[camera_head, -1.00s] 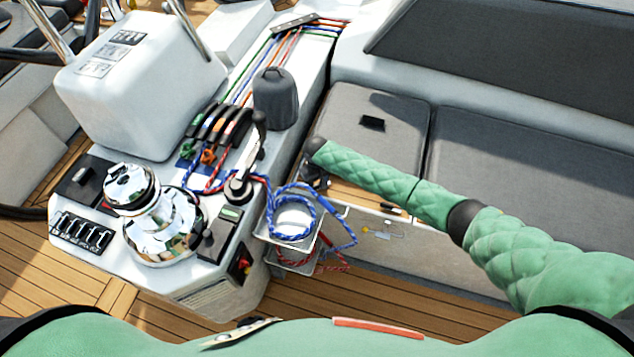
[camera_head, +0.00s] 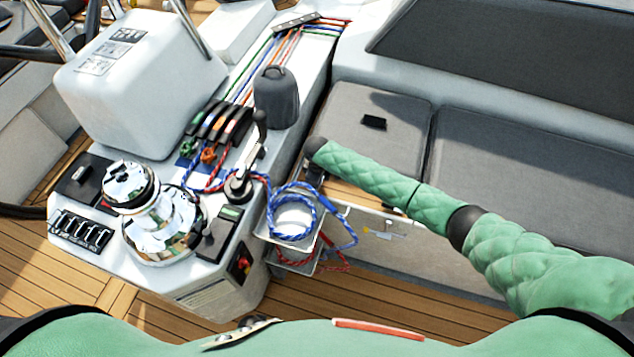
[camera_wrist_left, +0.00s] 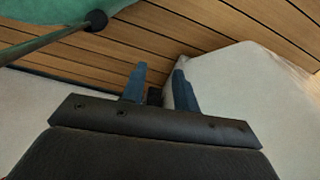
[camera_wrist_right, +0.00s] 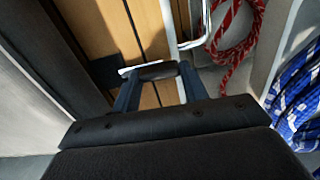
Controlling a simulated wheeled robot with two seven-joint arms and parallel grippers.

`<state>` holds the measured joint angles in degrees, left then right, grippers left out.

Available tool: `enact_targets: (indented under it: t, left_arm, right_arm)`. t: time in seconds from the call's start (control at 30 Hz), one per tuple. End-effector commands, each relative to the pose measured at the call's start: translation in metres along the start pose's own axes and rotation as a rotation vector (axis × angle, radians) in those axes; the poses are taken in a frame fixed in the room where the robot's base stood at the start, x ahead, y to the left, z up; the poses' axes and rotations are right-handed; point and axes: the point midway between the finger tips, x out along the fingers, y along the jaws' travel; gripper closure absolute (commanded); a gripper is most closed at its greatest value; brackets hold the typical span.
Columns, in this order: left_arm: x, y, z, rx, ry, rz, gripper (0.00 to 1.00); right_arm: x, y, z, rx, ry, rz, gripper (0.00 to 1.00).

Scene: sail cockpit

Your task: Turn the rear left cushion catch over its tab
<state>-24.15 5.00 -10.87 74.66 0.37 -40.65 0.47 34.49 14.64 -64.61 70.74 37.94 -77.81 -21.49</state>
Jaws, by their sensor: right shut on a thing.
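The small grey seat cushion (camera_head: 350,105) lies behind my right arm in the head view, with a black square piece (camera_head: 374,123) on top. My right gripper (camera_head: 316,180) is low at the cushion's near left corner, mostly hidden by my forearm. In the right wrist view its fingers (camera_wrist_right: 160,80) are shut on a dark rounded piece (camera_wrist_right: 158,71), which looks like the catch; a white strip shows beside it. The tab cannot be made out clearly. My left gripper (camera_wrist_left: 158,90) is open and empty in the left wrist view, above the deck and pale panels.
A chrome winch (camera_head: 160,220) and console stand left of the seat. Blue rope (camera_head: 292,212) and red rope (camera_wrist_right: 232,35) hang in metal-framed holders close to my right gripper. A long grey cushion (camera_head: 530,175) lies to the right. The wooden deck (camera_head: 400,310) in front is clear.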

Motion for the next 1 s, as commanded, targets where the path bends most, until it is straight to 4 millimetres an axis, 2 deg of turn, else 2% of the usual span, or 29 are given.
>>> enact_targets:
  t: [0.57, 0.6, 0.7, 1.0]
  left_arm:
    - [-0.002, -0.006, -0.015, 0.003, 0.012, -0.006, 0.70]
    - [-0.002, -0.007, -0.014, 0.003, 0.012, -0.006, 0.70]
    - [-0.002, -0.008, -0.013, 0.004, 0.011, -0.008, 0.70]
    - [0.000, -0.006, -0.007, 0.003, 0.004, -0.005, 0.70]
  right_arm:
    - [-0.001, 0.001, 0.001, -0.036, 0.000, 0.001, 0.79]
    - [-0.001, 0.001, 0.001, -0.036, 0.000, 0.001, 0.54]
    - [-0.001, 0.001, 0.001, -0.035, 0.000, 0.001, 0.35]
    - [-0.001, 0.000, 0.000, -0.035, 0.000, 0.000, 0.35]
